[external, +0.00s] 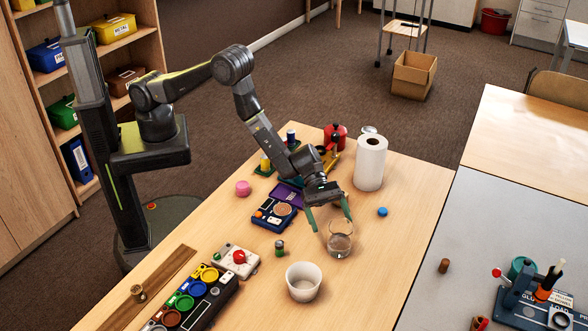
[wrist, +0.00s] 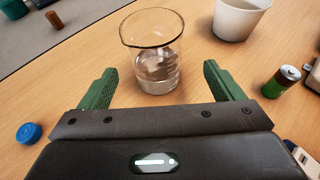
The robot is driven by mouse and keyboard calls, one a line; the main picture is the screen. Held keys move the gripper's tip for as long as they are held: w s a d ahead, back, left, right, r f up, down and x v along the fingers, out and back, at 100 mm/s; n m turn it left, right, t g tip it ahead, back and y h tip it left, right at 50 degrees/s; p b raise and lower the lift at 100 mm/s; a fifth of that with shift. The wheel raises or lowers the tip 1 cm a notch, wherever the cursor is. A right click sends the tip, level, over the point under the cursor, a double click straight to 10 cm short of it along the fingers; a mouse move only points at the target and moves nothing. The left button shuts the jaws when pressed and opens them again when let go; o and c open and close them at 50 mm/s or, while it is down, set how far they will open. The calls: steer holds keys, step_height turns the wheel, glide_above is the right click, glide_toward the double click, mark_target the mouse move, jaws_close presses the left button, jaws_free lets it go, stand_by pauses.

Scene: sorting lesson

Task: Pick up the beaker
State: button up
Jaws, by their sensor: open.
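The clear glass beaker (external: 339,246) stands upright on the wooden table, just below my gripper in the external view. My gripper (external: 331,225) is open, with its two green fingers apart and nothing between them. In the wrist view the beaker (wrist: 152,58) stands just ahead of the fingertips of my gripper (wrist: 158,70), roughly centred between them. I cannot tell exactly how far the fingertips are from the glass.
A white bowl-like cup (external: 303,282) stands near the beaker, with a battery (external: 279,248) beside it. A blue cap (external: 382,212) lies to the right. A paper towel roll (external: 370,163) stands behind.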

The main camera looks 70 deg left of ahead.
mark_target(336, 227)
steer(key=shift+w+f+p+x, duration=0.1)
steer(key=shift+p+x, duration=0.3)
steer(key=shift+x, duration=0.9)
steer(key=shift+w+f+p+x, duration=0.15)
steer(key=shift+p+x, duration=0.2)
steer(key=shift+x, duration=0.9)
steer(key=shift+a, duration=0.1)
steer(key=c, duration=1.2)
steer(key=shift+r, duration=0.15)
